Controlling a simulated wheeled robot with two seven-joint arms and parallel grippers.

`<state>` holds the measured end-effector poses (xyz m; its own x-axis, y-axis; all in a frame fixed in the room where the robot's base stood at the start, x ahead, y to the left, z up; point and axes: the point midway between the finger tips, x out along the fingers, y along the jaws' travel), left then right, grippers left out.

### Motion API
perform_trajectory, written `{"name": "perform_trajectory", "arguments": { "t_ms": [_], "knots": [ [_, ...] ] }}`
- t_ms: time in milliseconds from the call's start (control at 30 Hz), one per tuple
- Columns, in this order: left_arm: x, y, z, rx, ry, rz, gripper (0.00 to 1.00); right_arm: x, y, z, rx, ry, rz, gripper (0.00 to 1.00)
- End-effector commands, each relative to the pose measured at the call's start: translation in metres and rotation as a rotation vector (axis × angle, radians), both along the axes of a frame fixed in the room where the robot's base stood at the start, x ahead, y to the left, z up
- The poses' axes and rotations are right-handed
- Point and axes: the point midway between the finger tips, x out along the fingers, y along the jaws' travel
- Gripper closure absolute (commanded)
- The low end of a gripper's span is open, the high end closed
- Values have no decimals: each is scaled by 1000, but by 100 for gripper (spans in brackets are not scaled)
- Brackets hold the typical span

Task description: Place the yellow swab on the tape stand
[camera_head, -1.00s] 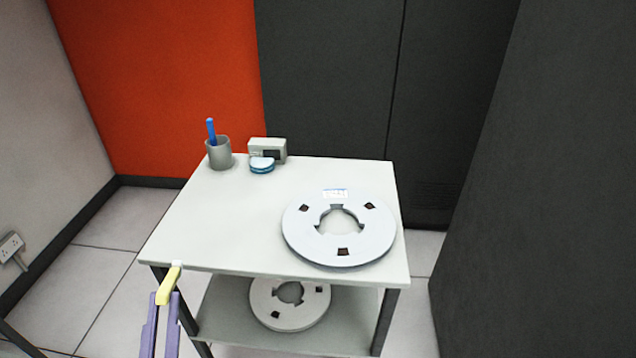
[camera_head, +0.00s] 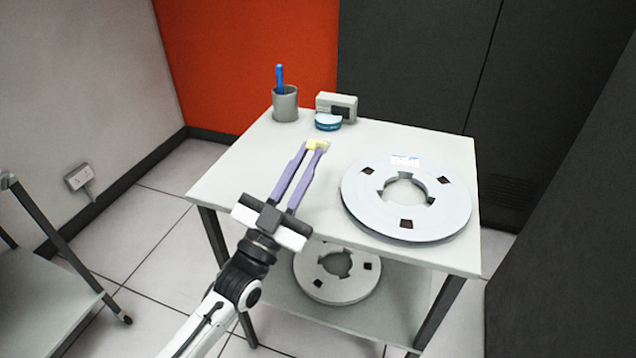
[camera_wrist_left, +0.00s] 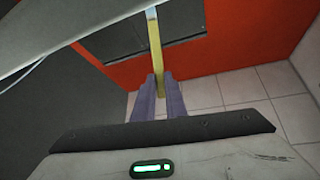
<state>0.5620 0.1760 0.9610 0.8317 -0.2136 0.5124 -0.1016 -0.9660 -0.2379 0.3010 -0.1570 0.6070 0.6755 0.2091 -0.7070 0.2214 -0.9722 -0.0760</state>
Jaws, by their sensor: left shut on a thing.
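The yellow swab (camera_head: 315,146) is held between the purple fingertips of my left gripper (camera_head: 316,146). It also shows in the left wrist view (camera_wrist_left: 155,46), upright in the picture between the fingers, with a pale tip at the top. The gripper is shut on it. In the head view the gripper and swab are over the bare left part of the tape stand (camera_head: 243,172), a pale table with dark legs and a lower shelf. I cannot tell whether the swab touches the top. My right gripper is in neither view.
A large tape reel (camera_head: 452,204) lies on the right of the top. A grey cup (camera_head: 285,104) with a blue pen (camera_head: 280,78), a small grey box (camera_head: 326,103) and a round blue-white tin (camera_head: 328,122) stand at the back. Another reel (camera_head: 312,278) lies on the lower shelf.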

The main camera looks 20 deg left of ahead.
Motion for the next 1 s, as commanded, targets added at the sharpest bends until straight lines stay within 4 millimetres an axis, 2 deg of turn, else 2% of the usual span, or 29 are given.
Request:
{"name": "perform_trajectory", "arguments": {
  "t_ms": [33,167,433,867,900,967,1000],
  "knots": [
    [0,0,-10,1,1,1,100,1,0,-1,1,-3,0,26],
    [0,0,-21,0,-1,1,100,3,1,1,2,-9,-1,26],
    [0,0,-55,1,0,1,100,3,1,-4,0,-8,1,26],
    [-1,0,-62,0,-2,2,100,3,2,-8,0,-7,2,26],
    [-1,0,-60,-1,-3,1,82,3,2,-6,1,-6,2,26],
    [-1,0,-60,0,-2,2,72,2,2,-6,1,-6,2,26],
    [-1,0,-60,0,-2,2,70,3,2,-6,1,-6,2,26]
  ]
}}
